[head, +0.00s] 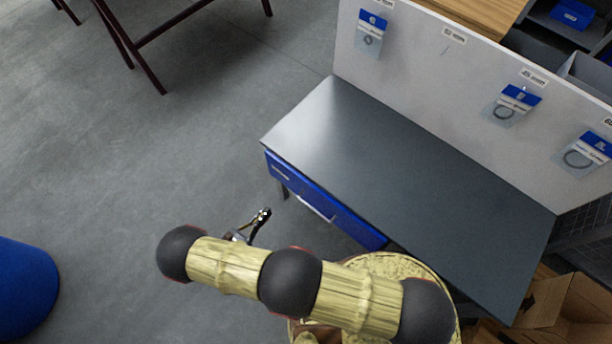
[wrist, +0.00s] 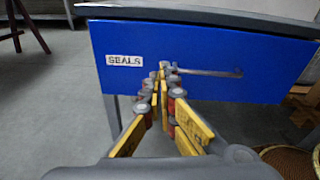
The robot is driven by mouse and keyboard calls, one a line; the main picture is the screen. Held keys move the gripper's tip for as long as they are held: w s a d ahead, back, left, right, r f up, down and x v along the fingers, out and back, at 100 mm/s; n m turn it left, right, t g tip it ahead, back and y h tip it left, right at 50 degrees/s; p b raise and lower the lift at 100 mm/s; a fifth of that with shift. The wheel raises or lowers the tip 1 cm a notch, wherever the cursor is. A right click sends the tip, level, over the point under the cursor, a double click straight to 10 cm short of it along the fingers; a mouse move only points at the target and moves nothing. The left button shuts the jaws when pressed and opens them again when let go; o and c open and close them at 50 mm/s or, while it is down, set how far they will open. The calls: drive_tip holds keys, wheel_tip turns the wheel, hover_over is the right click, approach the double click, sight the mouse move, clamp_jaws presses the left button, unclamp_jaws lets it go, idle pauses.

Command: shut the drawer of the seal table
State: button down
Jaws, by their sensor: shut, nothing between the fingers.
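The seal table has a dark grey top (head: 400,160) and a blue drawer front (head: 345,218) along its near-left side. In the wrist view the blue drawer front (wrist: 255,50) fills the upper middle, with a white "SEALS" label (wrist: 125,61) at left and a grey bar handle (wrist: 215,73). The drawer front sits close under the tabletop edge; I cannot tell whether it is fully flush. My gripper (wrist: 163,70) is shut and empty, its fingertips before the front at the handle's left end; contact is unclear. In the head view my gripper (head: 264,214) is left of the table.
A white back panel (head: 430,75) with hanging packets stands behind the tabletop. Cardboard boxes (head: 565,310) lie at the lower right. A blue round object (head: 25,290) stands at the far left. The grey floor (head: 130,150) left of the table is clear.

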sight(296, 176)
drive_tip(key=shift+m+t+h, duration=0.4)
drive_tip(key=shift+m+t, duration=0.2)
drive_tip(key=shift+m, duration=0.1)
drive_tip(key=r+b+x, duration=0.1)
drive_tip(key=x, duration=0.3)
drive_tip(key=r+b+x, duration=0.1)
drive_tip(key=x, duration=0.4)
drive_tip(key=r+b+x, duration=0.1)
drive_tip(key=x, duration=0.3)
drive_tip(key=shift+w+d, duration=0.15)
drive_tip(key=shift+d, duration=0.1)
drive_tip(key=shift+w+d+r, duration=0.1)
drive_tip(key=shift+w+d, duration=0.2)
drive_tip(key=shift+w, duration=0.05)
drive_tip(key=shift+x, duration=1.2)
drive_tip(key=shift+r, duration=0.15)
drive_tip(key=shift+a, duration=0.15)
